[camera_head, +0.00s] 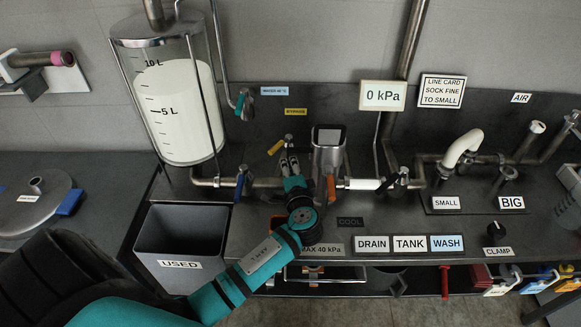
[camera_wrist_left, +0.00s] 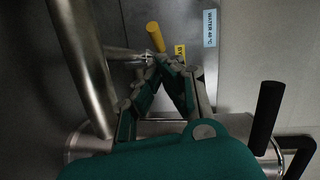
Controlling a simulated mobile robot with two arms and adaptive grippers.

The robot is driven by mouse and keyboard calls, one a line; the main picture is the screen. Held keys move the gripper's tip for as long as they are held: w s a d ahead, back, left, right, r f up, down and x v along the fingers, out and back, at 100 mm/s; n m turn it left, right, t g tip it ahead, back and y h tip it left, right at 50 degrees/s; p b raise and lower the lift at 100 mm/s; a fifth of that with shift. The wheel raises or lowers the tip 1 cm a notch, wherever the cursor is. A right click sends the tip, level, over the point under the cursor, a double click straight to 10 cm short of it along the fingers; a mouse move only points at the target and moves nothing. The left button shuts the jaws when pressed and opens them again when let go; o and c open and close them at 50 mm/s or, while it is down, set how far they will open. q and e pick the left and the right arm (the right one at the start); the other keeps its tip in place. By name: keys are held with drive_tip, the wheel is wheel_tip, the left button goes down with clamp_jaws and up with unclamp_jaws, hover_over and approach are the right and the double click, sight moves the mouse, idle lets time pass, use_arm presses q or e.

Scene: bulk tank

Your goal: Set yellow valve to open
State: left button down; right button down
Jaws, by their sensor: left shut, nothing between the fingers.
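The yellow valve handle (camera_head: 276,148) is at the back of the bench, below the yellow BYPASS label (camera_head: 296,112). It slants down and to the left from its metal pivot. My left gripper (camera_head: 290,162) is just below and to the right of the handle, shut and empty. In the left wrist view the yellow handle (camera_wrist_left: 155,36) lies just beyond my left fingertips (camera_wrist_left: 162,60); I cannot tell whether they touch it. The fingers hide part of the valve body. My right gripper is not in view.
A steel vessel (camera_head: 328,160) stands close on the right of my left gripper. A blue-handled valve (camera_head: 240,183) and the clear tank (camera_head: 172,100) are to the left. Pipes run behind the fingers. A gauge (camera_head: 382,95) reads 0 kPa.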

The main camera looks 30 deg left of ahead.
sight(274, 152)
use_arm(q)
drive_tip(key=w+a+m+h, duration=0.1)
drive_tip(key=a, duration=0.1)
drive_tip(key=w+a+m+t+h, duration=0.1)
drive_tip(key=a, duration=0.1)
drive_tip(key=w+a+f+m+t+h, duration=0.1)
drive_tip(key=a, duration=0.2)
drive_tip(key=shift+h+p, duration=0.3)
drive_tip(key=shift+p, duration=0.05)
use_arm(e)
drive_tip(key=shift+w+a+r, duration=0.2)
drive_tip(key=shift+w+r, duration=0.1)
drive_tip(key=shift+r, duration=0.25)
use_arm(q)
drive_tip(key=shift+s, duration=0.15)
